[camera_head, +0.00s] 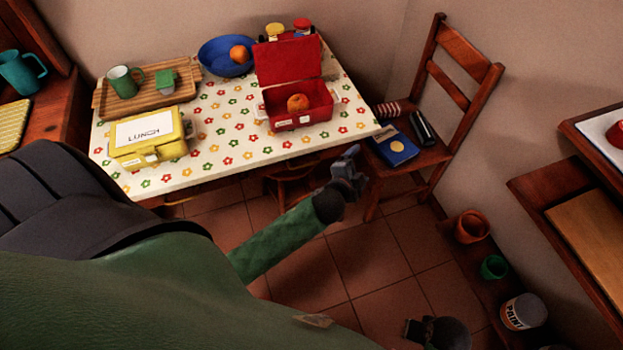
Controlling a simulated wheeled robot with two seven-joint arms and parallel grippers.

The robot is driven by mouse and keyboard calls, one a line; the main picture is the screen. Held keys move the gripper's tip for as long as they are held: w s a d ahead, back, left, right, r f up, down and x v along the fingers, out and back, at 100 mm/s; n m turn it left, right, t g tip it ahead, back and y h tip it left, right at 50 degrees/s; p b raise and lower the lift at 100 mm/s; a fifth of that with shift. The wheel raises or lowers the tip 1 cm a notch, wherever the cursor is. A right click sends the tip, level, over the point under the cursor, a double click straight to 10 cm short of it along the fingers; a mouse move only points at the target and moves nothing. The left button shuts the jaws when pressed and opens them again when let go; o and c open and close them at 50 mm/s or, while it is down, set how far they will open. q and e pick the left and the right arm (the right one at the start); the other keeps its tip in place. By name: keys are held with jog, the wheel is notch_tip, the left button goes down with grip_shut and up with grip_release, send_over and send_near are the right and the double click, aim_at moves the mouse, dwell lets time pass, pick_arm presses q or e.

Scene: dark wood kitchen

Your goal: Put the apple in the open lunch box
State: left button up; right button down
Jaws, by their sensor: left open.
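The open lunch box (299,118) is red, with its lid (287,61) raised, on the table's right part. A round orange-red fruit (298,102), which looks like the apple, sits inside it. Another round orange fruit (239,54) lies in the blue bowl (214,68) behind and to the left. My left gripper (350,164) is open and empty, off the table's front right edge, in front of and right of the lunch box. My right gripper (412,329) shows only partly at the bottom, low over the floor; its jaws cannot be made out.
A shut yellow lunch box (150,155) and a wooden tray (112,110) with a green mug stand on the table's left. A chair (409,155) holding a blue book stands at the table's right. A red object (617,132) shows at the right edge. Pots and a paint can line the wall.

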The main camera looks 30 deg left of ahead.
pick_arm(q)
jog(key=s+d+f+n+g, duration=0.1)
jog(key=s+f+n+g, duration=0.4)
jog(key=s, duration=0.9)
jog(key=s+d+f+n+g+h, duration=0.1)
jog(key=s+f+n+g, duration=0.4)
jog(key=s, duration=1)
notch_tip(320, 180, down, 5)
jog(key=g, duration=0.3)
jog(key=shift+s, duration=0.15)
jog(key=shift+f, duration=0.1)
jog(key=shift+c, duration=0.4)
